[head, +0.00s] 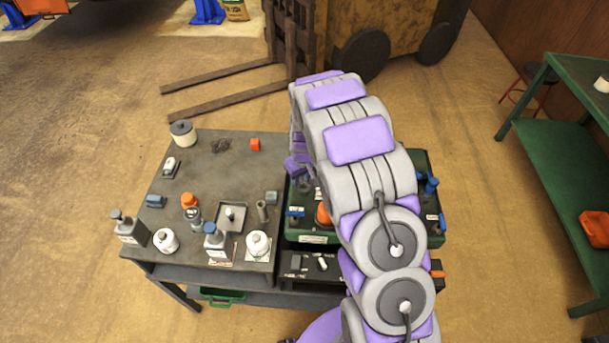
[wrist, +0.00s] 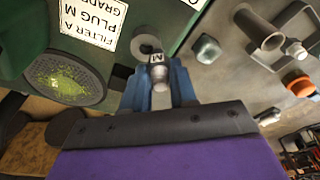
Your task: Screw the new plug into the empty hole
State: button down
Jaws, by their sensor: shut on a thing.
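My gripper (wrist: 159,88) has its blue fingers shut on a small grey plug (wrist: 160,74) with an M on its light top face. Just beyond the plug, in the wrist view, is a grey round collar with a dark centre (wrist: 146,40), on the edge of the green machine (wrist: 28,30). The plug looks close to the collar; I cannot tell whether they touch. A white label reading "FILTER A PLUG M GRADE" (wrist: 92,22) is beside it. In the head view the green machine (head: 436,238) is partly covered by my arm, and my fingertips are hidden.
The grey bench (head: 215,160) left of the machine holds several bottles and jars, a grey tray (head: 232,214) and an orange-capped bottle (head: 191,205). A round green mesh (wrist: 65,78) lies near the label. A forklift (head: 300,45) stands behind, and a green shelf (head: 545,170) at right.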

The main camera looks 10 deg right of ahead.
jog(key=shift+d, duration=1.9)
jog(key=shift+a, duration=2.55)
jog(key=shift+d+f, duration=0.2)
jog(key=shift+d, duration=0.65)
jog(key=shift+d+f, duration=0.2)
jog(key=shift+d, duration=0.6)
jog(key=shift+a+f+b, duration=0.3)
jog(key=shift+f+b, duration=0.05)
jog(key=shift+f, duration=0.05)
jog(key=shift+d+f, duration=0.35)
jog(key=shift+d, duration=0.05)
jog(key=shift+d+r, duration=0.1)
jog(key=shift+r, duration=0.2)
jog(key=shift+s+f+h+p, duration=0.1)
jog(key=shift+h+p, duration=0.2)
jog(key=shift+p, duration=0.15)
